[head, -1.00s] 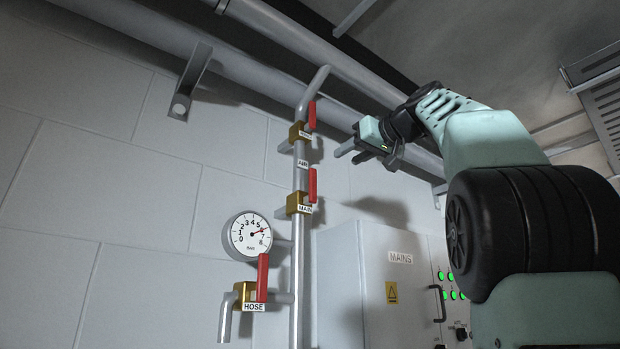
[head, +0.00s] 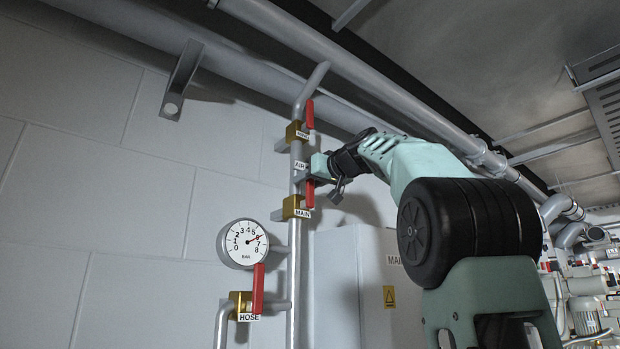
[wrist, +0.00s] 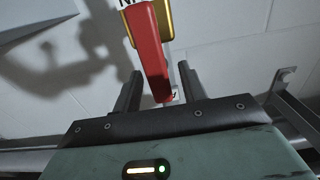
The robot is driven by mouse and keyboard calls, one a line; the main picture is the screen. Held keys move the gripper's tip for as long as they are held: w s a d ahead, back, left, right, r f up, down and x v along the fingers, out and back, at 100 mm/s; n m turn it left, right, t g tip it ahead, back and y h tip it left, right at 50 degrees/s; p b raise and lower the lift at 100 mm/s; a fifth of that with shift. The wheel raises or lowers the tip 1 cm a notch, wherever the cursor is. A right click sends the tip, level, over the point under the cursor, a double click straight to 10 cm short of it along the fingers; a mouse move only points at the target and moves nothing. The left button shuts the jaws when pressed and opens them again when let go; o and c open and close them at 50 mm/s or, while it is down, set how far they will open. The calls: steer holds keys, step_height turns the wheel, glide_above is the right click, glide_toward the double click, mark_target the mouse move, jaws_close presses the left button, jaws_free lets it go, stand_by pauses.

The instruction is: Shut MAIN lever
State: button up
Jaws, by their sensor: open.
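The MAIN lever (head: 309,194) is red and upright, parallel to the vertical pipe. It rises from a brass valve body (head: 290,208) with a MAIN label (head: 303,214). My gripper (head: 304,178) is at its upper part in the head view and hides some of it. In the wrist view the red lever (wrist: 148,50) runs down between the two dark fingers of my gripper (wrist: 158,80). The fingers are apart, one on each side of the lever, with visible gaps. The lever's free end lies near the gripper's palm.
Another red lever (head: 309,114) is above on the same pipe (head: 295,250). The HOSE lever (head: 258,288) is below, under a BAR gauge (head: 243,244). A grey MAINS cabinet (head: 345,285) stands right of the pipe. Thick pipes run overhead.

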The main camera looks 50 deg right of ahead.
jaws_close()
steer(key=shift+w+a+f+n+b, duration=0.25)
steer(key=shift+a+f+n+b, duration=0.75)
steer(key=shift+n+b, duration=1.5)
steer(key=shift+w+a+f+n+b, duration=0.25)
steer(key=shift+a+f+n+b, duration=0.95)
steer(key=shift+n, duration=2.3)
steer(key=shift+w+a+f+n+b, duration=0.25)
steer(key=shift+a+f+n+b, duration=0.55)
steer(key=shift+n+b, duration=1.75)
steer(key=shift+d+f+n+p, duration=0.1)
steer(key=shift+n+p, duration=0.3)
steer(key=shift+n, duration=0.25)
